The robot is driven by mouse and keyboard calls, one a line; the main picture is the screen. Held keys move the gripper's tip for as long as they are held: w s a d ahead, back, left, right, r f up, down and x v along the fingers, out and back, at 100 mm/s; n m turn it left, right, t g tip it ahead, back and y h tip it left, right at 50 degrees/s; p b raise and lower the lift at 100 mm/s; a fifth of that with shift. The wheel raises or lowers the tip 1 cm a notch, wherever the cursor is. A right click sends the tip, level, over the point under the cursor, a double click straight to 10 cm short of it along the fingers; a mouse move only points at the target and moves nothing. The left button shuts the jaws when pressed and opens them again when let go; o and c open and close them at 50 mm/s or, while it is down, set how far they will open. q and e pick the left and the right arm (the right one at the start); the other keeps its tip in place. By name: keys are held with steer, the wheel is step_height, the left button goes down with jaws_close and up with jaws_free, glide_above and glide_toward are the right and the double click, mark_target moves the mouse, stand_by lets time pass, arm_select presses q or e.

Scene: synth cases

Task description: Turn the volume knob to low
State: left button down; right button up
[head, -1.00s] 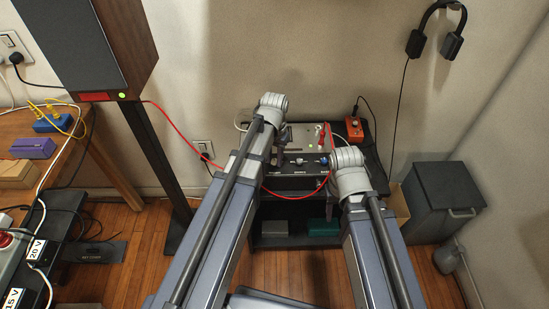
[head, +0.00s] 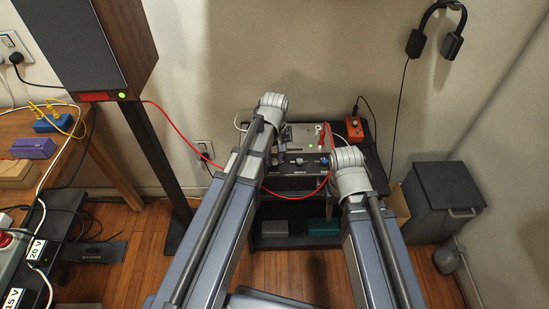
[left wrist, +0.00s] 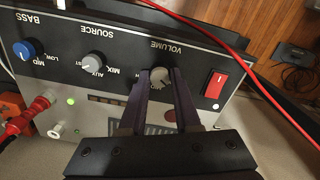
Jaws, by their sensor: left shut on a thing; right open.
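The volume knob (left wrist: 160,78) is a small grey knob on the dark front panel of the amplifier (left wrist: 125,55), under the label VOLUME, which reads upside down in the left wrist view. My left gripper (left wrist: 159,76) has one finger on each side of the knob and is shut on it. The fingers partly hide the scale marks, so I cannot read the setting surely. In the head view the amplifier (head: 296,182) stands on a dark shelf, and my left gripper (head: 279,160) is at its front. My right gripper (head: 331,207) is open, low in front of the shelf and mostly hidden by its arm.
Beside the volume knob are a red power switch (left wrist: 215,84), a grey source knob (left wrist: 95,60) and a blue bass knob (left wrist: 25,49). A red cable (head: 178,128) hangs across the amplifier's front. An orange box (head: 354,127) stands behind right; a dark bin (head: 440,200) stands right.

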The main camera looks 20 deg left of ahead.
mark_target(275, 161)
arm_select(q)
steer(key=shift+n, duration=0.5)
steer(key=c, duration=0.6)
jaws_free()
step_height(275, 161, up, 8)
steer(key=p, duration=0.8)
steer(key=shift+f, duration=0.1)
